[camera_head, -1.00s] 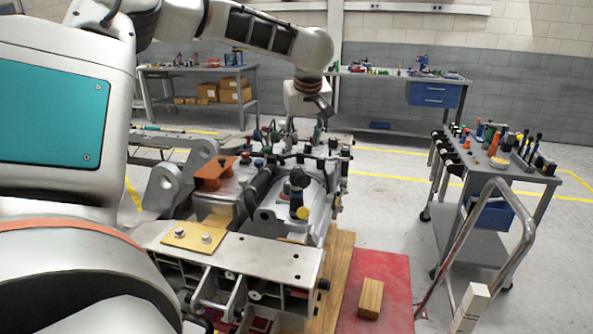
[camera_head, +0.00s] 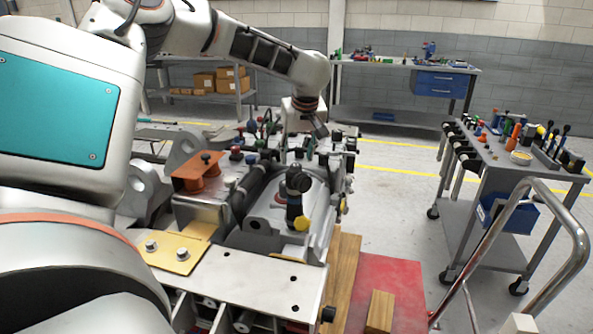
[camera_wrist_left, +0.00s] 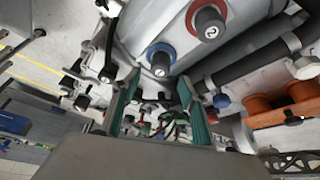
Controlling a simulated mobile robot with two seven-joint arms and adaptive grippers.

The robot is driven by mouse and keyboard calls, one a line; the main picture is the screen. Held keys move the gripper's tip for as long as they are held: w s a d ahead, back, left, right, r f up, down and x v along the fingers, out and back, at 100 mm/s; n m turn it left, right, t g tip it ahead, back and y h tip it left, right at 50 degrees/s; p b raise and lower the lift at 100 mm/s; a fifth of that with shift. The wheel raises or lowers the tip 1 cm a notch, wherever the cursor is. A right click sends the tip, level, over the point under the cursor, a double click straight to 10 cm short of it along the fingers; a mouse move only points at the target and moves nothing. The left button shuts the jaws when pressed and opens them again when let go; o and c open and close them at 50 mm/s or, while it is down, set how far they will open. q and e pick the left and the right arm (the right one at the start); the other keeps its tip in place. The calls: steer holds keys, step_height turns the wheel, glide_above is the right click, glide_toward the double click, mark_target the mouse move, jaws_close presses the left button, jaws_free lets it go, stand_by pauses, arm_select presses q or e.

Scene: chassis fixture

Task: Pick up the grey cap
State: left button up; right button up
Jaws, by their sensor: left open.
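A small light grey cap (camera_head: 230,183) appears to stand on the silver block of the chassis fixture (camera_head: 240,265), beside the orange piece. What looks like the same cap (camera_wrist_left: 307,68) is at the right edge of the left wrist view, outside the fingers. My left gripper (camera_head: 319,129) hangs over the far right part of the fixture, apart from this cap. In the left wrist view its teal fingers (camera_wrist_left: 160,100) are spread with nothing held between them. A dark-topped knob with a blue ring (camera_wrist_left: 160,62) lies just beyond them. My right gripper is in neither view.
Red (camera_head: 237,153) and blue (camera_head: 251,158) caps and an orange piece (camera_head: 196,175) crowd the fixture. A tall black knob (camera_head: 297,183) stands in its middle. A tool cart (camera_head: 500,165) is at right.

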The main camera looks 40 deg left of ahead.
mark_target(296, 165)
arm_select(q)
steer(key=x, duration=0.4)
steer(key=shift+d+f, duration=0.15)
steer(key=shift+f, duration=0.45)
steer(key=shift+w, duration=0.1)
steer(key=shift+r, duration=0.1)
steer(key=shift+c, duration=1)
steer(key=c, duration=0.6)
